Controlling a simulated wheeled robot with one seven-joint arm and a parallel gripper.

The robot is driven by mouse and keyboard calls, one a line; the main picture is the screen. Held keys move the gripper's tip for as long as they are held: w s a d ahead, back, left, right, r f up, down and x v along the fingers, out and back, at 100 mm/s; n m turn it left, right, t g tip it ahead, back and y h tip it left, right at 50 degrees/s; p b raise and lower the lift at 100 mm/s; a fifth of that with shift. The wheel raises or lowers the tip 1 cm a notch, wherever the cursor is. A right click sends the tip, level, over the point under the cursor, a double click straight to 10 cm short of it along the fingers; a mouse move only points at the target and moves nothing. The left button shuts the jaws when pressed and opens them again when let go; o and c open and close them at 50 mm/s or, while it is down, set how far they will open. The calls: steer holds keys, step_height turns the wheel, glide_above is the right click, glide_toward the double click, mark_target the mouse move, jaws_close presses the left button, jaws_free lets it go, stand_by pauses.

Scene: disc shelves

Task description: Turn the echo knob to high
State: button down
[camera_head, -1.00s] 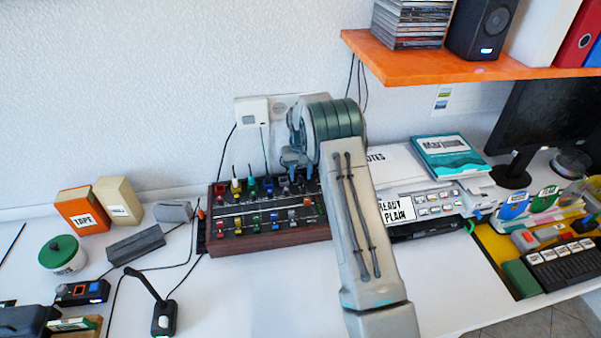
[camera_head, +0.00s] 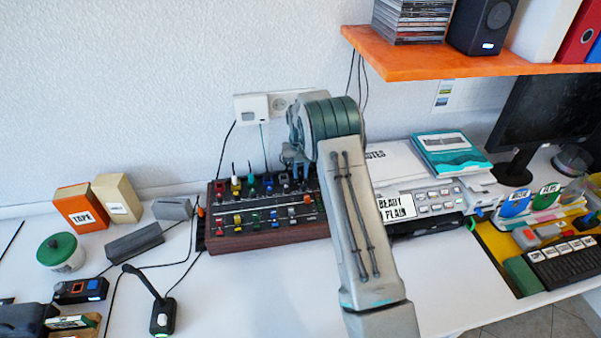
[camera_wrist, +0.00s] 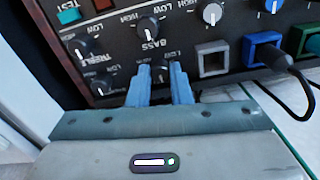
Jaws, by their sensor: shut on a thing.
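The mixer (camera_head: 268,238), a dark panel in a wooden case, stands on the desk against the wall; its panel shows upside down in the wrist view (camera_wrist: 112,62). My gripper (camera_wrist: 161,69) is at the panel, its two blue fingers shut on a small dark knob (camera_wrist: 162,75). The fingers hide most of this knob and its pointer. A BASS label (camera_wrist: 150,46) and a TREBLE label (camera_wrist: 78,66) read near it. I cannot read an echo label, so I cannot tell which knob is held. In the head view my arm covers the mixer's right end.
Another knob (camera_wrist: 148,26) and a grey socket (camera_wrist: 211,60) lie close to my fingers. A blue socket (camera_wrist: 260,48) with a plugged cable is to the right. An orange shelf (camera_head: 450,62) overhangs at upper right.

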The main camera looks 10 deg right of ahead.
steer(key=shift+m+b, duration=0.8)
steer(key=shift+m, duration=1.4)
steer(key=shift+r, duration=0.1)
steer(key=c, duration=1.3)
jaws_free()
